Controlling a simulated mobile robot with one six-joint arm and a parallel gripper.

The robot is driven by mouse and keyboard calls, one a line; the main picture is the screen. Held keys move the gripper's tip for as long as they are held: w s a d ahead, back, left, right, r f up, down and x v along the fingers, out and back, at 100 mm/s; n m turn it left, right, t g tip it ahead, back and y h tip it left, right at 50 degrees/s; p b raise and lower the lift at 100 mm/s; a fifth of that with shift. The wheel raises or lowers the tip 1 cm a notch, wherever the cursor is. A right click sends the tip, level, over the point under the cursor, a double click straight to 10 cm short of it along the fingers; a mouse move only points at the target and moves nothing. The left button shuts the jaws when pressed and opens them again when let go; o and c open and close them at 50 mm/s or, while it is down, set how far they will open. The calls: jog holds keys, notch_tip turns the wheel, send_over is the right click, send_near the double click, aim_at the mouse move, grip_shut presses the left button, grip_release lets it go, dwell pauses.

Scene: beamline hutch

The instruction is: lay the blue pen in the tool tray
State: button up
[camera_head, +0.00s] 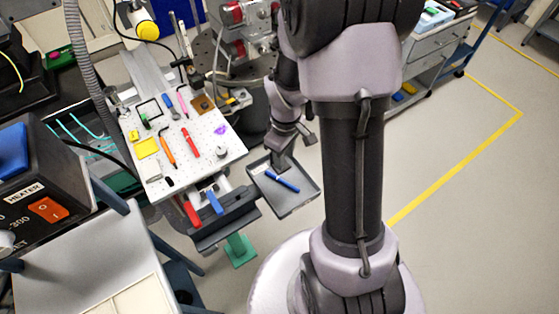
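A slim blue pen (283,181) shows over the floor of a shallow grey tray (305,203), right of the white perforated board. I take this tray for the tool tray. The pen slants down to the right. My gripper (281,172) reaches down over the tray from behind, its end right at the pen. My fingertips are small and dark here, so I cannot tell whether they are shut on the pen or apart from it. I also cannot tell whether the pen rests on the tray floor or hangs just above it.
The white board (205,160) holds several tools, including an orange-handled one (167,151) and a red one (190,142). A dark holder (235,212) in front of it carries a red and a blue item. A heater box (40,190) stands at left. Floor at right is clear.

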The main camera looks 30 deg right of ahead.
jog(key=s+a+r+m+t, duration=0.2)
jog(key=a+r, duration=0.2)
jog(key=r, duration=0.5)
jog(key=s+a+r+m+t, duration=0.1)
jog(key=a+r+m, duration=0.2)
jog(key=a+r, duration=0.35)
jog(key=s+a+r+m+t+y, duration=0.2)
jog(key=s+a+r+m, duration=0.2)
jog(key=s+r, duration=0.5)
jog(key=shift+a+t, duration=0.3)
jog(key=shift+a, duration=0.35)
